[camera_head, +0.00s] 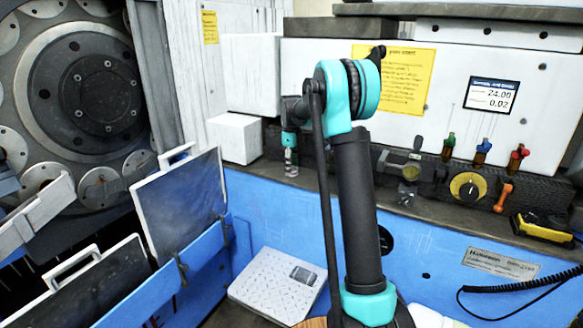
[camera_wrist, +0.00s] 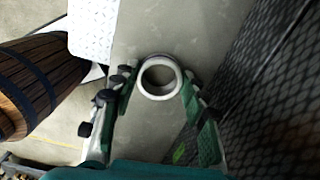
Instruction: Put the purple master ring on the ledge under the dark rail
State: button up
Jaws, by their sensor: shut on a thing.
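In the wrist view a ring (camera_wrist: 160,96) sits between the fingertips of my gripper (camera_wrist: 159,80). The ring has a pale grey face, with a faint purplish tint at its upper edge. The green and grey fingers are shut on it from both sides, and its open hole faces the camera. Concrete floor shows behind it. In the head view neither my gripper nor the ring can be made out. The dark rail (camera_head: 521,187) runs along the white machine at right. The grey-brown ledge (camera_head: 440,213) lies under it; my arm hides part of it.
Colored valves (camera_head: 483,150), a yellow dial (camera_head: 467,187) and a yellow device (camera_head: 543,228) are at the rail. A white tread-plate step (camera_head: 262,287) and wooden barrel (camera_wrist: 38,82) are low down.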

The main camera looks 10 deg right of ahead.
jog(key=o, duration=1.3)
jog(key=shift+f, duration=0.1)
jog(key=shift+o, duration=0.2)
notch_tip(320, 180, up, 12)
jog(key=s+d+f+n+t, duration=0.1)
jog(key=s+f+n, duration=0.6)
jog(key=s, duration=0.7)
jog(key=s+d+f+n+t, duration=0.1)
jog(key=s+f+n, duration=0.6)
jog(key=s, duration=0.6)
jog(key=s+d+f+n+t, duration=0.2)
jog(key=s+f+n, duration=0.6)
jog(key=s, duration=0.6)
jog(key=shift+s+n, duration=0.3)
jog(key=shift+n, duration=0.7)
